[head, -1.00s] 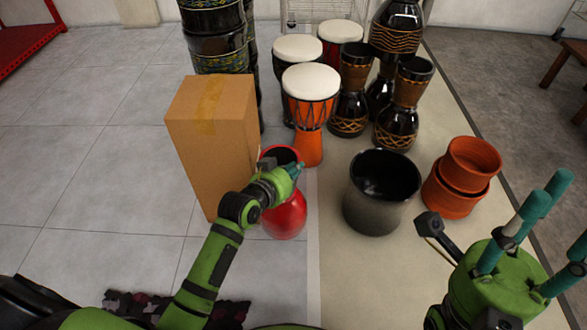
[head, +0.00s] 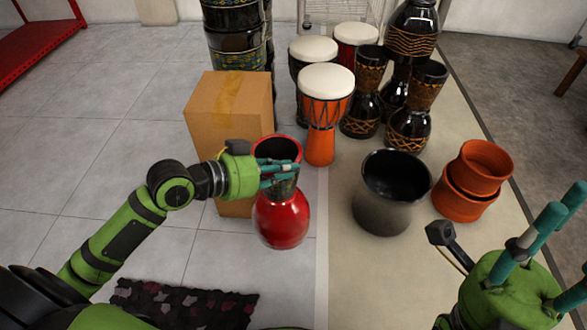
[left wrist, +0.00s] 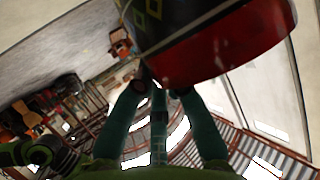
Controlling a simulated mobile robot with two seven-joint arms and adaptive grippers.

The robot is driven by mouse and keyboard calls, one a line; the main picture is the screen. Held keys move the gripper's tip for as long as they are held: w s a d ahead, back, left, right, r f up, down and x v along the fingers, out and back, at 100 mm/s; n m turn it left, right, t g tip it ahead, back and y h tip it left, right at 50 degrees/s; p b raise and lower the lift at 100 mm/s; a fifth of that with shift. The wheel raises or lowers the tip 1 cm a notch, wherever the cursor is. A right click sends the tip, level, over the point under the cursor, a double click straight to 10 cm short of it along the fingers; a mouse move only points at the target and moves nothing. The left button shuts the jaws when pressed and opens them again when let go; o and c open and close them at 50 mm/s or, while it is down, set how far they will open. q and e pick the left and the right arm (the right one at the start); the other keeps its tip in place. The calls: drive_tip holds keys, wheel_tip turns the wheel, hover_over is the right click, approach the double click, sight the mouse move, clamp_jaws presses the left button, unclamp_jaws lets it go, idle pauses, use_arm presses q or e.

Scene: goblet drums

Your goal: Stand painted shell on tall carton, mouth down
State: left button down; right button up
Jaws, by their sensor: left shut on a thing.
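The painted shell (head: 281,218) is a goblet shape with a glossy red round bowl below, a dark waist and a flared, red-rimmed opening on top. It is upright in front of the tall carton (head: 222,112), a brown taped box on the tiles. My left gripper (head: 280,172) is shut around its waist from the left. I cannot tell whether its base touches the floor. The left wrist view shows a dark part with yellow diamonds and a red band (left wrist: 235,45) above my teal fingers (left wrist: 165,105). My right gripper (head: 540,245) has spread fingers, empty, at lower right.
A black pot (head: 391,190) and stacked terracotta pots (head: 470,182) stand to the right. An orange drum (head: 322,115) and several dark drums stand behind. Black barrels (head: 236,45) are behind the carton. A patterned mat (head: 180,305) lies in front. The carton top is clear.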

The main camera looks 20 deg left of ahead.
use_arm(q)
drive_tip(key=s+r+m+g+h, duration=0.2)
drive_tip(key=s+r+m, duration=0.1)
drive_tip(key=s+r, duration=0.3)
wheel_tip(320, 180, up, 2)
drive_tip(key=shift+a+r+g, duration=0.1)
drive_tip(key=shift+a+g, duration=0.2)
drive_tip(key=shift+a, duration=0.15)
drive_tip(key=shift+a, duration=0.1)
drive_tip(key=shift+h, duration=0.3)
